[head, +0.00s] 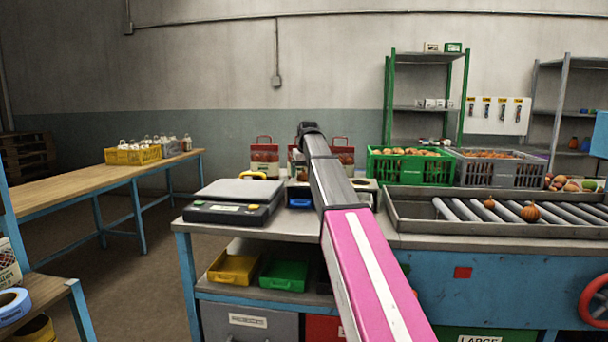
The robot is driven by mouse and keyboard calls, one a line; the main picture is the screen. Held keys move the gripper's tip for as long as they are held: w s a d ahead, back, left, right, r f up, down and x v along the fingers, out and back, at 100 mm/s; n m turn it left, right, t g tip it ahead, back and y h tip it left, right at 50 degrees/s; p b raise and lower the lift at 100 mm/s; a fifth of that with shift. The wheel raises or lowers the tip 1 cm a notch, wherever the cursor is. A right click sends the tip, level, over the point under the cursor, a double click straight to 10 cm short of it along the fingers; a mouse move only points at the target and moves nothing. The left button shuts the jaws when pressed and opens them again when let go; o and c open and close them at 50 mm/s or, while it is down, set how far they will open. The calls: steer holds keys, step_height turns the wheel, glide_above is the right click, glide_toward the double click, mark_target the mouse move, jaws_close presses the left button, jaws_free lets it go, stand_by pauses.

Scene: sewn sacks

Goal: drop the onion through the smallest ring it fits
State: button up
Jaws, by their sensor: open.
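No single onion can be picked out with certainty. A small orange-brown round thing (489,203) lies on the roller tray, too small to name; a ribbed orange pumpkin-like one (530,213) lies to its right. A green crate (398,170) behind the bench holds several tan round things that may be onions. A pale block with a dark opening (364,186) shows partly behind my arm; I cannot tell whether it is a sizing ring. My pink and grey arm crosses the middle of the bench and hides what is behind it.
A flat scale (236,200) stands on the bench's left end. The roller tray (420,226) fills the right side, with a grey crate (497,170) behind it. Yellow (232,268) and green (284,274) bins sit below. A wooden table (90,182) stands left, with open floor between.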

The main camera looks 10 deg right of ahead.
mark_target(304, 171)
steer(key=v, duration=1)
steer(key=shift+o, duration=0.2)
steer(key=shift+w+r, duration=0.1)
stand_by(0.9)
steer(key=w+n+g, duration=0.1)
steer(key=n, duration=0.1)
steer(key=n+g, duration=0.1)
steer(key=n, duration=0.1)
steer(key=w+n+g, duration=0.1)
steer(key=n, duration=0.2)
steer(key=shift+w+a+f+h, duration=0.3)
steer(key=shift+a, duration=0.05)
step_height(304, 171, down, 5)
steer(key=shift+r, duration=0.1)
steer(key=shift+w+f, duration=0.1)
steer(key=shift+f, duration=1.4)
steer(key=shift+w+f, duration=0.15)
steer(key=shift+f, duration=1.35)
steer(key=shift+c, duration=0.3)
steer(key=c, duration=1)
